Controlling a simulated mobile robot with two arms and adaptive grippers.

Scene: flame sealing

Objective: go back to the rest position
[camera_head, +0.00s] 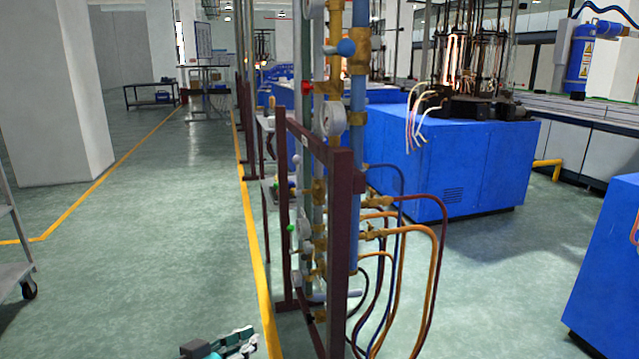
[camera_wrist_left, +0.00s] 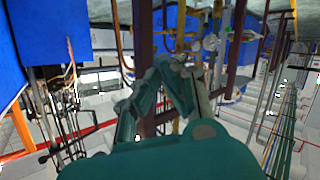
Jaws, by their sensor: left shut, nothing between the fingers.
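My left gripper (camera_head: 246,338) shows at the bottom edge of the head view, low over the green floor and left of the gas pipe stand (camera_head: 341,235). It also fills the lower middle of the left wrist view (camera_wrist_left: 172,64), with its teal fingers brought together. It is shut and nothing shows between the fingers. Part of the pipe stand's dark red frame (camera_wrist_left: 143,35) appears behind the fingers in the left wrist view. My right gripper is in neither view.
The pipe stand carries valves, gauges and hanging orange and dark hoses (camera_head: 435,260). A blue machine cabinet (camera_head: 455,165) stands behind it at right, another blue cabinet (camera_head: 610,270) at the right edge. A grey cart (camera_head: 12,270) is at far left. The floor between is clear.

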